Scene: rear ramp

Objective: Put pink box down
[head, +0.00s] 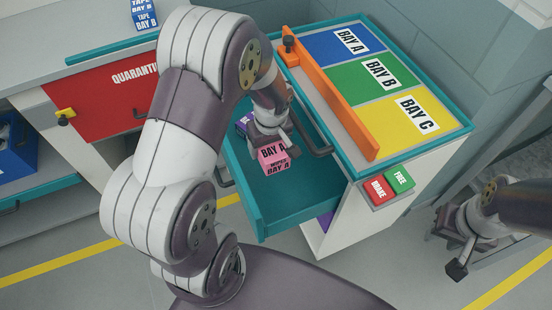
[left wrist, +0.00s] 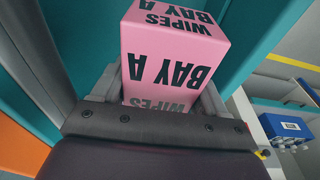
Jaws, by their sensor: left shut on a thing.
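The pink box (head: 273,157), labelled BAY A and WIPES, is between the fingers of my left gripper (head: 270,138). In the head view it is over the open teal drawer (head: 270,205) of the cart; whether it touches the drawer floor I cannot tell. In the left wrist view the pink box (left wrist: 172,55) fills the space between the jaws, with its label upside down. My right gripper (head: 449,246) is at the far right, away from the cart, with its fingers apart and empty.
A dark blue or purple box (head: 242,123) is at the drawer's back left. The cart top has BAY A (head: 345,45), BAY B (head: 375,80) and BAY C (head: 412,115) areas beside an orange rail (head: 330,95). BRAKE (head: 380,189) and FREE (head: 400,179) buttons are on its near edge.

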